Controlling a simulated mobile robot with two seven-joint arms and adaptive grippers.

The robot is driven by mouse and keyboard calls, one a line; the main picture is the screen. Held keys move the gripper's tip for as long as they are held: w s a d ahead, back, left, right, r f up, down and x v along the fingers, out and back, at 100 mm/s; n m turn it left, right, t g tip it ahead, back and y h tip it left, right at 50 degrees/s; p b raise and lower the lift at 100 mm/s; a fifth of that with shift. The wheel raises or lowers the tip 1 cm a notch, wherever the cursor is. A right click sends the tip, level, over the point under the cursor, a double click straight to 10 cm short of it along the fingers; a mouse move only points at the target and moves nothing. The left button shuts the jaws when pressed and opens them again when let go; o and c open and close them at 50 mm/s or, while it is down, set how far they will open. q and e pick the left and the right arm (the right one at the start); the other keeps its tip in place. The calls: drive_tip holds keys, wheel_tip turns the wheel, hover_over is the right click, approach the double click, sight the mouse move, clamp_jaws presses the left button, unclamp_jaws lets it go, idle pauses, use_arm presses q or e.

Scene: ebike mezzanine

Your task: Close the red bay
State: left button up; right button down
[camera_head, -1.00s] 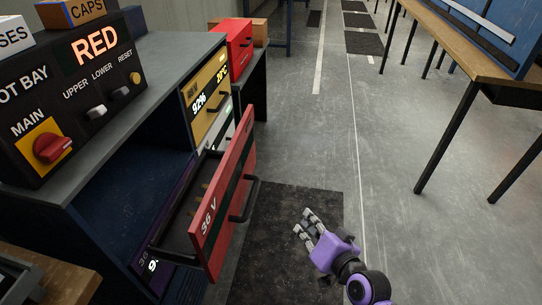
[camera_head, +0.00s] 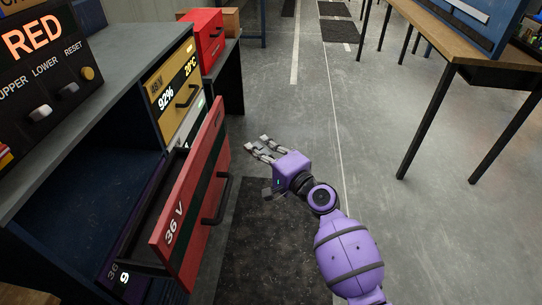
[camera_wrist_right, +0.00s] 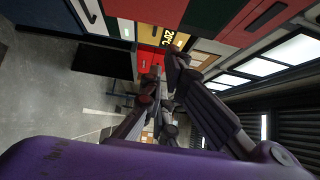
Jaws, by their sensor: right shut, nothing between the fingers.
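The red drawer (camera_head: 188,195), marked 36 V, stands pulled out from the dark blue cabinet at the left of the head view. Its front carries a black bar handle (camera_head: 217,201), and its open tray shows behind the front. In the right wrist view the red front (camera_wrist_right: 262,20) fills the upper right. My right gripper (camera_head: 260,147) is shut and empty, to the right of the drawer's far end and apart from the handle. Its fingers (camera_wrist_right: 160,92) also show in the wrist view. My left gripper is not in view.
A yellow drawer front (camera_head: 175,90) reading 92% and 20°C is beyond the red one. A control panel (camera_head: 45,85) with a RED display stands on the cabinet. A red box (camera_head: 205,40) sits behind. A wooden table (camera_head: 450,40) stands right; open floor and a dark mat (camera_head: 262,245) lie between.

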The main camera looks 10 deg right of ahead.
drive_tip(key=a, duration=0.1)
drive_tip(key=w+a, duration=0.1)
drive_tip(key=a, duration=0.1)
drive_tip(key=w+a, duration=0.1)
drive_tip(key=shift+w+a+p, duration=0.2)
drive_tip(key=shift+w+p, duration=0.05)
drive_tip(key=shift+p, duration=0.1)
